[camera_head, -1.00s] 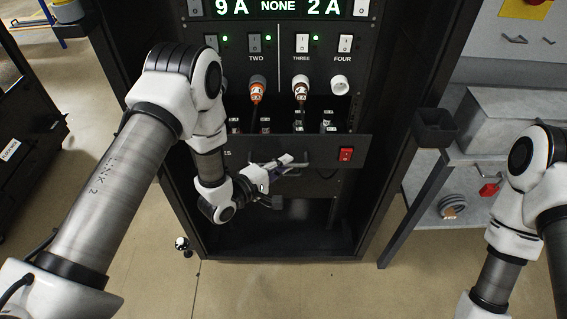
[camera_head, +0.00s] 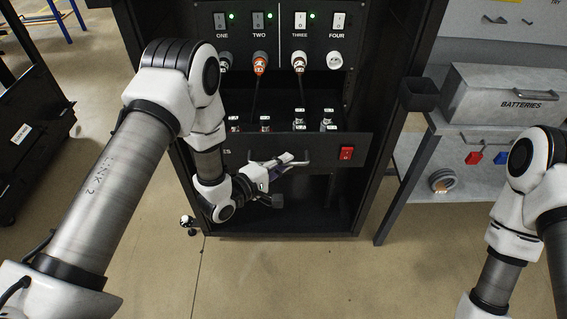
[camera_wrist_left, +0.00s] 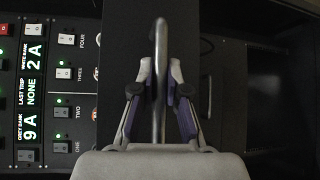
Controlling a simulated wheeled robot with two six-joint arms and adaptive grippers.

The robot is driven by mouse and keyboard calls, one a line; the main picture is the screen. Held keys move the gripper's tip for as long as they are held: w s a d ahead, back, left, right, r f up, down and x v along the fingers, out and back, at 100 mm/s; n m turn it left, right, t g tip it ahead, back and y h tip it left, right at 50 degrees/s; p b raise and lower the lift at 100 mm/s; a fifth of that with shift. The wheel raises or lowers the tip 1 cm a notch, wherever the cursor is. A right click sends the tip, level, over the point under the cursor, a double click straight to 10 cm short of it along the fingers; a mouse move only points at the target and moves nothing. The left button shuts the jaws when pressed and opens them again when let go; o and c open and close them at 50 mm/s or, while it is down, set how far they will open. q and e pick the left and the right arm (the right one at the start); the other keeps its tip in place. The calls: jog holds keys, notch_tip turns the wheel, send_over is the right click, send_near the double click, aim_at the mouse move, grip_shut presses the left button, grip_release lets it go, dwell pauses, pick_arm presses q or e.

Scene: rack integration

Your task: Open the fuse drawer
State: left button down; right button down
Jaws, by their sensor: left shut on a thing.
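The fuse drawer (camera_head: 225,142) stands out from the rack, its inside showing from above with several fuses (camera_head: 299,125) standing in it. My left gripper (camera_head: 286,162) is shut on the handle. In the left wrist view the handle (camera_wrist_left: 160,40) runs between the two fingers of the gripper (camera_wrist_left: 159,80), against the black drawer front (camera_wrist_left: 188,30). My right arm shows at the right edge, but its gripper is out of the picture.
Above the drawer, the rack panel has rocker switches (camera_head: 259,21) and plugs, one orange (camera_head: 260,62). A grey bench (camera_head: 410,190) with a batteries box (camera_head: 505,95) stands right of the rack. The floor (camera_head: 290,280) before the rack is clear.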

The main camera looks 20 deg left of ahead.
pick_arm(q)
jog(key=shift+w, duration=0.1)
jog(key=c, duration=1.2)
grip_release()
jog(key=v, duration=1.2)
